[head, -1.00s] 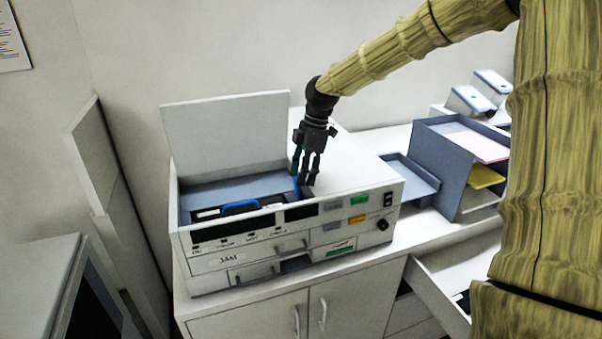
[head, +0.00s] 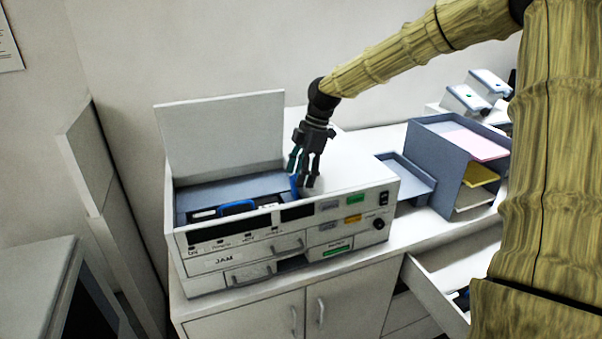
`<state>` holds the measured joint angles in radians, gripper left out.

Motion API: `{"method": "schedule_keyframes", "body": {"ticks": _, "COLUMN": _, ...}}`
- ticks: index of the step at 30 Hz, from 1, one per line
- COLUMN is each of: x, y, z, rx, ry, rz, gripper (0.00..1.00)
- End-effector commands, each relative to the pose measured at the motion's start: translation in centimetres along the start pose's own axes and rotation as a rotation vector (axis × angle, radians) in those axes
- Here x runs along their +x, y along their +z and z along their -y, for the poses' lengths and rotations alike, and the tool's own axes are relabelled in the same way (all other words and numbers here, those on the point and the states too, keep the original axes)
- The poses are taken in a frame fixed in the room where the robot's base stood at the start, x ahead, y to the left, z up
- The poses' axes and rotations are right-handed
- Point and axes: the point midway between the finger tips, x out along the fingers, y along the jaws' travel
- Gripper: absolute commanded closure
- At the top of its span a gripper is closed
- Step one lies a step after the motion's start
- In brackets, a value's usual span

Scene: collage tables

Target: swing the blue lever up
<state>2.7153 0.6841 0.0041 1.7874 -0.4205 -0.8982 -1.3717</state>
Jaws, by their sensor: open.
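The blue lever (head: 294,185) is a short blue bar at the right end of the open bay of a white machine (head: 350,188). It looks close to upright, and part of it is hidden by my fingers. My gripper (head: 303,178) points down right beside the lever, over the edge between the bay and the machine's flat top. Its fingers are apart with nothing held between them. I cannot tell whether a finger touches the lever.
A second blue part, a handle (head: 237,207), lies inside the bay. The raised white lid (head: 222,135) stands behind it. A grey tray (head: 405,175) and a paper sorter (head: 440,145) stand to the right. An open drawer (head: 430,285) juts out at lower right.

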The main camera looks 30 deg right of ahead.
Motion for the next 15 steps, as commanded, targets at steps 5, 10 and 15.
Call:
{"method": "schedule_keyframes", "body": {"ticks": 5, "x": -0.6, "y": 0.0, "z": -0.1, "rx": 0.0, "ry": 0.002, "rz": 0.0, "gripper": 0.41}}
{"method": "schedule_keyframes", "body": {"ticks": 10, "x": -2.9, "y": 0.0, "z": -0.1, "rx": -0.001, "ry": 0.004, "rz": 0.0, "gripper": 0.41}}
{"method": "schedule_keyframes", "body": {"ticks": 15, "x": -6.0, "y": 0.0, "z": -0.1, "rx": -0.001, "ry": 0.004, "rz": 0.0, "gripper": 0.41}}
